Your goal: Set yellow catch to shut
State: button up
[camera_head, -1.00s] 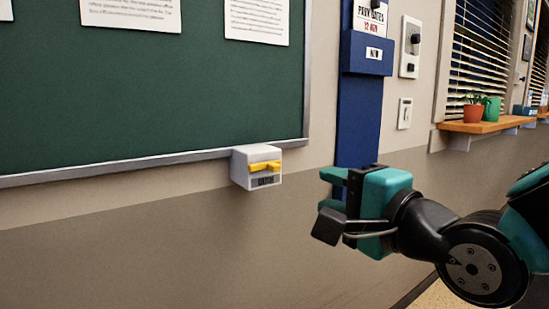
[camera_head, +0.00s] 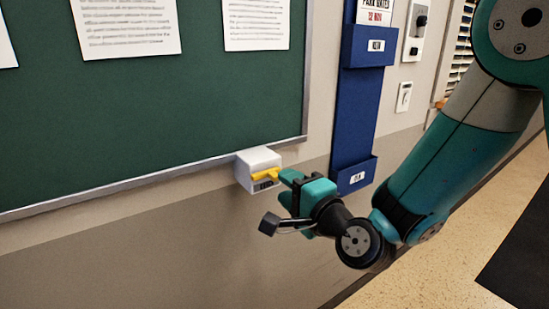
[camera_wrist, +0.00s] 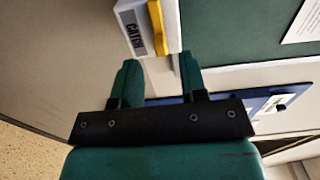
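The yellow catch (camera_head: 265,175) is a lever on a white box (camera_head: 259,158) fixed at the lower right corner of the green board. In the wrist view the yellow lever (camera_wrist: 157,27) lies along the box beside a grey label reading CATCH (camera_wrist: 134,37). My gripper (camera_head: 285,187) is just right of and below the box in the head view. In the wrist view its two teal fingers (camera_wrist: 159,82) are apart with nothing between them. The lever is just beyond the fingertips, in line with the gap between them. Whether a fingertip touches the lever I cannot tell.
The green board (camera_head: 180,100) with papers fills the upper left. A blue wall rack (camera_head: 356,110) stands right of the box, behind my arm. A switch plate (camera_head: 404,97) is further right. The wall below the board is bare.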

aim_at(269, 176)
jog(key=shift+p+x, duration=2.4)
jog(key=shift+x, duration=0.1)
jog(key=shift+c, duration=0.2)
grip_shut()
